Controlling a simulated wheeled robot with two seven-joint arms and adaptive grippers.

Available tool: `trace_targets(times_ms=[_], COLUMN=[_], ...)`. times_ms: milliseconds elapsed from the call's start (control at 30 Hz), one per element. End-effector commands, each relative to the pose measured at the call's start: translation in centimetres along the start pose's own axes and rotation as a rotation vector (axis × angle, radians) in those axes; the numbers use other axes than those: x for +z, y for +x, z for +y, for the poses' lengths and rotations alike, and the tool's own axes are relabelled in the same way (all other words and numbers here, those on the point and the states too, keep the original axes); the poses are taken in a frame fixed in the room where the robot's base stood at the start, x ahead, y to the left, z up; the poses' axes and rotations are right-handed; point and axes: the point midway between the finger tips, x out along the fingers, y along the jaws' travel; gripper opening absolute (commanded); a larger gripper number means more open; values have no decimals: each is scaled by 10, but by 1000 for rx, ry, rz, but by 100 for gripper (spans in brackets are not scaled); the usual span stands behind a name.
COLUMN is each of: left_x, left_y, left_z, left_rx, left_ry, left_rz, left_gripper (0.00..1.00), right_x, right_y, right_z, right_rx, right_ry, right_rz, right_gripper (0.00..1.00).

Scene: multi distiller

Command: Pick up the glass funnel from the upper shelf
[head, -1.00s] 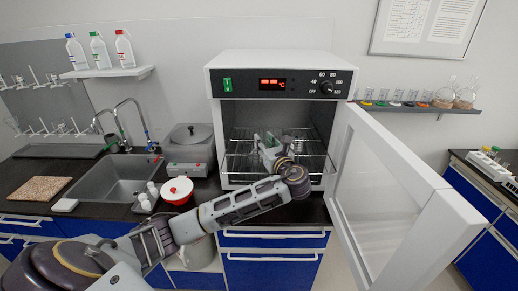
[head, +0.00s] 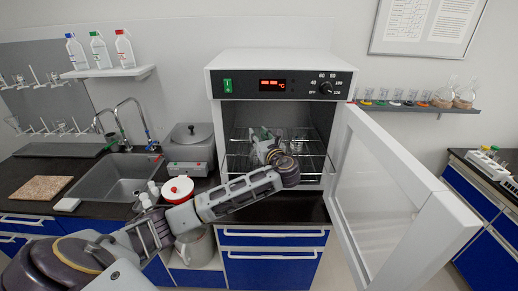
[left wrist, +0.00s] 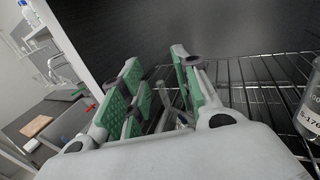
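My left gripper (head: 262,136) is inside the open oven (head: 271,125), at the level of the wire shelf (head: 312,140). In the left wrist view its green-padded fingers (left wrist: 157,72) stand apart. A clear, glassy piece (left wrist: 182,118), which looks like part of the glass funnel, shows low between the fingers. Most of it is hidden by the gripper, and I cannot tell whether the pads touch it. In the head view the gripper covers this spot, so the funnel is not clear there. My right gripper is not in view.
A labelled glass vessel (left wrist: 312,110) stands on the shelf to the right in the left wrist view. The oven's side wall (left wrist: 82,40) is close on the left. The oven door (head: 395,190) stands open to the right.

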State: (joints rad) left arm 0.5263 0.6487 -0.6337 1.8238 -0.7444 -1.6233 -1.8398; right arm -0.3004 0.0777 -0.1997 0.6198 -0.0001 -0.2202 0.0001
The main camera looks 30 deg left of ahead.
Motion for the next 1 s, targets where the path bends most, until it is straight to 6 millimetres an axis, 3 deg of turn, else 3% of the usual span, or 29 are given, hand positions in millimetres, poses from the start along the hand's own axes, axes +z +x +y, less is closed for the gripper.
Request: trace_targets(times_ms=[67,300,767,1000], left_x=[0,0,2,17], left_y=[0,0,0,0], left_z=[0,0,0,0], left_rx=[0,0,0,0], left_ry=[0,0,-1,-4], left_rz=[0,0,0,-1], left_gripper=[29,0,0,0], right_x=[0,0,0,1], right_y=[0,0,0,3], right_z=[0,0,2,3], right_rx=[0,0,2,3], right_ry=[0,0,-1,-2], right_rz=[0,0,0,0], right_gripper=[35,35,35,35])
